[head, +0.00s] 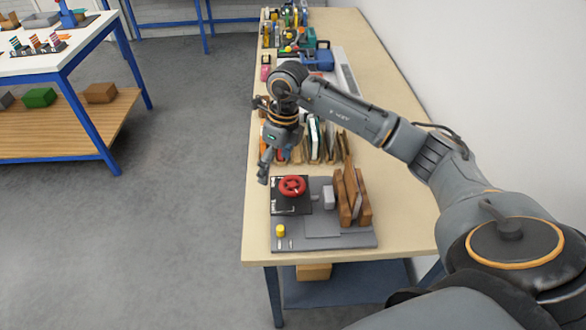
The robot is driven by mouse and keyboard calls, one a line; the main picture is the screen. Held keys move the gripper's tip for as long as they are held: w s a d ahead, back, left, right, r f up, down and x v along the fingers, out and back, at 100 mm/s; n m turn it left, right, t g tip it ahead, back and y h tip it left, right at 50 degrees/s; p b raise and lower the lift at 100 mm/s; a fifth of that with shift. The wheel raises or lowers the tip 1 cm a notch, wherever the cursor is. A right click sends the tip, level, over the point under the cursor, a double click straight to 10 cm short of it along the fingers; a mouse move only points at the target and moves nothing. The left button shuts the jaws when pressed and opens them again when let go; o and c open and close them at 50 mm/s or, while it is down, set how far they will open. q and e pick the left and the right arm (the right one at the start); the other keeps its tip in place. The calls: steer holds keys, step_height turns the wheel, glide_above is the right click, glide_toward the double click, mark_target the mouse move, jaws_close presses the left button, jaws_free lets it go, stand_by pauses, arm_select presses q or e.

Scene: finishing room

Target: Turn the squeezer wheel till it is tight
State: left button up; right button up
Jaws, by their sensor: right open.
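The red squeezer wheel (292,186) lies on a black plate at the left side of a grey press (324,232) near the front of the long bench. A grey block (329,197) stands just right of the wheel, and brown wooden boards (353,194) stand upright right of that. My right gripper (263,178) points down just left of and above the wheel, apart from it in the picture. Its fingers are small and partly hidden by its own wrist. It holds nothing that I can see. My left gripper is not in view.
A yellow knob (280,230) sits at the press's front left corner. Thin upright panels (315,142) stand in a row behind the press. Tools and a blue case (318,60) crowd the bench's far end. A wall runs along the right. Open floor (190,220) lies left.

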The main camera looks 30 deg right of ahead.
steer(key=s+a+f+n+t+y+b, duration=0.15)
steer(key=a+f+y, duration=0.25)
steer(key=a, duration=0.4)
steer(key=s+a+f+n+y+b, duration=0.2)
steer(key=a+f+n+y, duration=0.1)
steer(key=a, duration=0.6)
steer(key=m+t+h+b, duration=0.8)
steer(key=m+t+h, duration=0.25)
steer(key=t, duration=0.55)
glide_toward(293, 184)
steer(key=shift+m, duration=0.3)
steer(key=w+p, duration=0.2)
steer(key=w, duration=0.1)
steer(key=w+p, duration=0.4)
steer(key=w, duration=0.1)
steer(key=shift+w+d, duration=0.35)
steer(key=shift+w+f+p, duration=0.15)
steer(key=shift+w+p, duration=0.2)
steer(key=shift+w, duration=0.25)
